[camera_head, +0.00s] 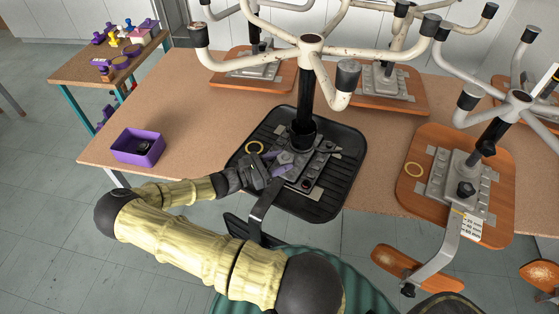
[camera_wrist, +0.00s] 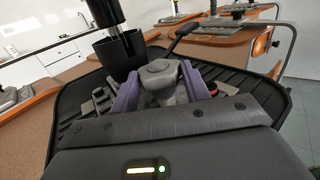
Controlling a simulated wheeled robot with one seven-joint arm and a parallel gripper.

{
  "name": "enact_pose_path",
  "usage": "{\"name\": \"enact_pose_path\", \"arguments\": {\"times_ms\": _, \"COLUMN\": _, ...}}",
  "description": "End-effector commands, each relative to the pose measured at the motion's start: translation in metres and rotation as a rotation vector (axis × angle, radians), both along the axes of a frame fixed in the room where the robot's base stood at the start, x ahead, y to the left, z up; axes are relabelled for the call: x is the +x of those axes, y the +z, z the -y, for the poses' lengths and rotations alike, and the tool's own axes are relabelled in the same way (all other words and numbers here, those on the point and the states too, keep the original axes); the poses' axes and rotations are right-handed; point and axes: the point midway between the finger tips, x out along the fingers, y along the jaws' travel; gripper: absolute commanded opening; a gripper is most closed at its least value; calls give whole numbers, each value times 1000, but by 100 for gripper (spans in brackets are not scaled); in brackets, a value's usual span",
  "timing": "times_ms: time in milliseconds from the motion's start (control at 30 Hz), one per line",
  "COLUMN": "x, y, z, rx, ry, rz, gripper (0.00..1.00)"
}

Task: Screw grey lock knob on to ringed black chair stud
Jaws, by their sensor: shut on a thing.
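A purple tray (camera_head: 128,158) with a dark part inside stands on the table (camera_head: 190,115) at left. White chair legs (camera_head: 265,47) spread above my gripper. A side table (camera_head: 85,65) holds purple items.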

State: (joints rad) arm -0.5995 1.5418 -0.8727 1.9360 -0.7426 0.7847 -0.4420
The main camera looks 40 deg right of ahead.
Motion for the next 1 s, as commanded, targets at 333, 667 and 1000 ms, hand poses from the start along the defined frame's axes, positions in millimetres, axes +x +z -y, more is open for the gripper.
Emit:
{"name": "enact_pose_path", "arguments": {"times_ms": 333, "x": 0, "y": -9, "z": 0, "rx": 0, "ry": 0, "rz": 0, "gripper": 20}}
{"name": "enact_pose_path", "arguments": {"times_ms": 667, "x": 0, "y": -17, "z": 0, "rx": 0, "ry": 0, "rz": 0, "gripper": 20}}
{"name": "enact_pose_path", "arguments": {"times_ms": 1000, "x": 0, "y": -18, "z": 0, "rx": 0, "ry": 0, "rz": 0, "gripper": 72}}
